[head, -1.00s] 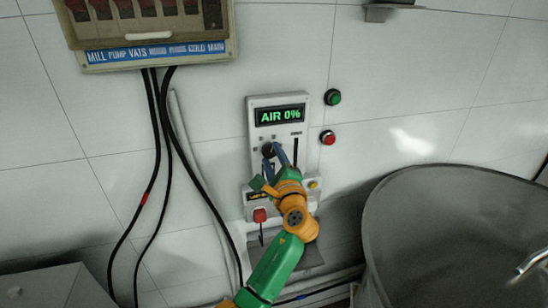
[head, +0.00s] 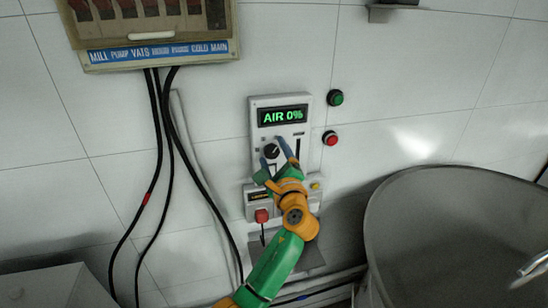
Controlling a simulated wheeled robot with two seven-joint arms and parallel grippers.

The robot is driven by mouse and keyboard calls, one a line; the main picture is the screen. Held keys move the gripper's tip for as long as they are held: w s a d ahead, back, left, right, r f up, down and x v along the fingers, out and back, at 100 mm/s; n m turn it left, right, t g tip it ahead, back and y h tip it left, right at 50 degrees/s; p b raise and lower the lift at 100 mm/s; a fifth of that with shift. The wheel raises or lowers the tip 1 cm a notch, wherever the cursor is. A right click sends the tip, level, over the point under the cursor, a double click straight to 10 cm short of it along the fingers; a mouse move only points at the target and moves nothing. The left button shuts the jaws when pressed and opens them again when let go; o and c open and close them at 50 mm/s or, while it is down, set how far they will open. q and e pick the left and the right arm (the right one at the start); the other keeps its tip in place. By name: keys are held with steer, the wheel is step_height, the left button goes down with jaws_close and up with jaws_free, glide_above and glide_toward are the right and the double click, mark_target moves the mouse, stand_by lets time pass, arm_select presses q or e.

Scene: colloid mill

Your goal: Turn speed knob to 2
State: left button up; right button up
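The speed knob (head: 271,151) is a small dark round knob with a light pointer mark. It sits on a pale wall-mounted control box (head: 259,128), under a display (head: 283,115) that reads "AIR 0%" in green. My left gripper (head: 273,154) is at the knob, its blue-grey fingers spread. One finger is at the knob's lower left and the other at its upper right. The knob shows between them, and I cannot tell whether the fingers touch it. The scale around the knob is too small to read. My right gripper is out of view.
A green button (head: 335,97) and a red button (head: 330,138) are on the wall to the right. A red plug or switch (head: 261,215) is below the box. Black cables (head: 158,150) hang at left. A large metal vat (head: 440,185) fills the lower right.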

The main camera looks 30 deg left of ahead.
arm_select(q)
steer(key=shift+w+f, duration=0.1)
steer(key=shift+f, duration=0.2)
steer(key=b+v, duration=0.2)
steer(key=v, duration=0.5)
steer(key=shift+b, duration=0.35)
steer(key=shift+a, duration=0.15)
